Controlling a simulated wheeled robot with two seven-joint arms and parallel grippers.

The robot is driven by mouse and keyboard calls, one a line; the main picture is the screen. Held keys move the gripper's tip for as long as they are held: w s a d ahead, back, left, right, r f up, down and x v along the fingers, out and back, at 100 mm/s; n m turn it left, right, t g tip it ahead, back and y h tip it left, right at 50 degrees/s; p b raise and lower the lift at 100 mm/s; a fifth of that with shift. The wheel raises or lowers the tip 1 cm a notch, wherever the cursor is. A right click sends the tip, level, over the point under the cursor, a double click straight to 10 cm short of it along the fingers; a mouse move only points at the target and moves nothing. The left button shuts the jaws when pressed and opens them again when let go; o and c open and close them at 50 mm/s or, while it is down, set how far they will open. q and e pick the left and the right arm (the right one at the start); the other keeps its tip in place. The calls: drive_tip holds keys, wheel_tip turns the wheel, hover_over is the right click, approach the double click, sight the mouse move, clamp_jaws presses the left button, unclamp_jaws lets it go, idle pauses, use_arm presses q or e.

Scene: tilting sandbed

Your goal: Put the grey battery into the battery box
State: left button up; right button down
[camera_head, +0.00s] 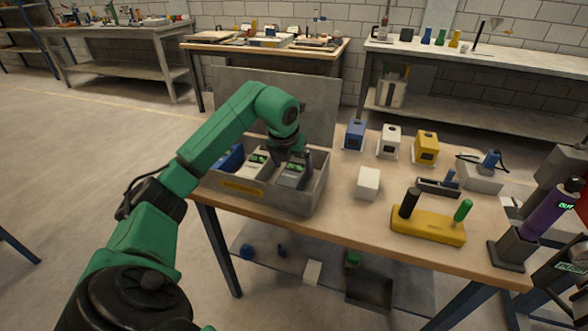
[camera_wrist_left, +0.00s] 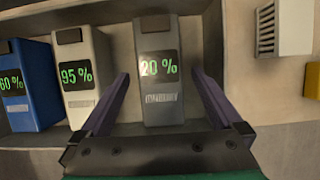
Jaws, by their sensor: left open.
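The grey battery (camera_head: 291,176) stands upright in the right part of the grey battery box (camera_head: 288,203), which has a yellow label on its front. In the left wrist view the grey battery (camera_wrist_left: 163,108) shows a green 20 % display. My left gripper (camera_head: 292,157) reaches down over it from above. Its purple fingers (camera_wrist_left: 160,80) are open, one on each side of the battery, with visible gaps. A white battery (camera_wrist_left: 82,82) reading 95 % and a blue battery (camera_wrist_left: 28,88) reading 60 % stand to its left. My right gripper cannot be made out.
On the table stand blue (camera_head: 354,134), white (camera_head: 389,140) and yellow (camera_head: 426,148) units behind a white block (camera_head: 367,183). A yellow base (camera_head: 428,226) with black and green handles is at the front right. A purple device (camera_head: 548,210) stands at the right edge.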

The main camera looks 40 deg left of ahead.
use_arm(q)
drive_tip(key=v, duration=0.9)
drive_tip(key=shift+r, duration=0.2)
drive_tip(key=shift+s, duration=0.1)
